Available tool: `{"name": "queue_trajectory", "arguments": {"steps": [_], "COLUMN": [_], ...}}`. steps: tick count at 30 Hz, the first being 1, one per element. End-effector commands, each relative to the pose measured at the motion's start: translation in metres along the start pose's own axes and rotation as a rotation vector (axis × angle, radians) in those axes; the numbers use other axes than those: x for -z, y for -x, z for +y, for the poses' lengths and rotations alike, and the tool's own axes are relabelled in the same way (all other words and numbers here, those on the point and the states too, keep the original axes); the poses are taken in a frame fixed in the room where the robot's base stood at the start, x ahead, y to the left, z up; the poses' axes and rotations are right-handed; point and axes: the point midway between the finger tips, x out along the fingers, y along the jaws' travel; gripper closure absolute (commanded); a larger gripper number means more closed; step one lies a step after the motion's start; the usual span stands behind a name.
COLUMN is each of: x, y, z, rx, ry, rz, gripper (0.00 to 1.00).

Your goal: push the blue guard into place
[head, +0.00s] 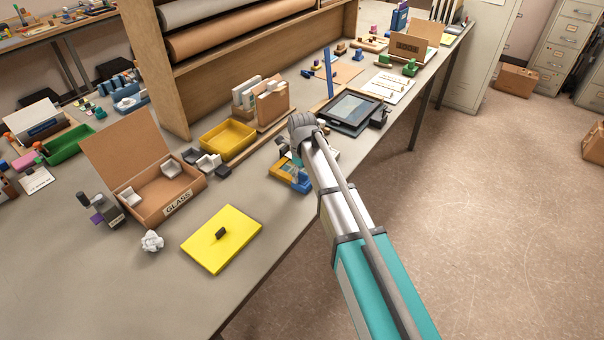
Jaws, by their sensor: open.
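A low yellow-orange and blue device (284,172) lies near the table's front edge, partly hidden behind my arm. Its blue part (301,186) shows at the lower right side; it may be the blue guard, but I cannot tell its exact position. A tall thin blue strip (328,72) stands upright by a tan board further back. My arm reaches in from the lower right, and its grey end joint is above and beside the device. My gripper is hidden behind my own arm, so its fingers and any contact do not show.
A yellow tray (228,138), an open cardboard box marked GLASS (178,203) and a flat yellow plate with a dark knob (220,240) are left of my arm. A dark framed screen (352,110) lies just beyond it. The table's front edge runs beneath my arm.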

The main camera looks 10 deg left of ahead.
Motion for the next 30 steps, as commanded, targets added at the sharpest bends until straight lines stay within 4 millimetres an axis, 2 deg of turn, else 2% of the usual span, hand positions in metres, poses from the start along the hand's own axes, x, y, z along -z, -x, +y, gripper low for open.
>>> {"name": "queue_trajectory", "arguments": {"steps": [14, 30], "x": [0.0, 0.0], "y": [0.001, 0.019], "z": [0.0, 0.0], "rx": [0.0, 0.0], "ry": [0.0, 0.0], "rz": [0.0, 0.0], "gripper": [0.14, 0.14]}}
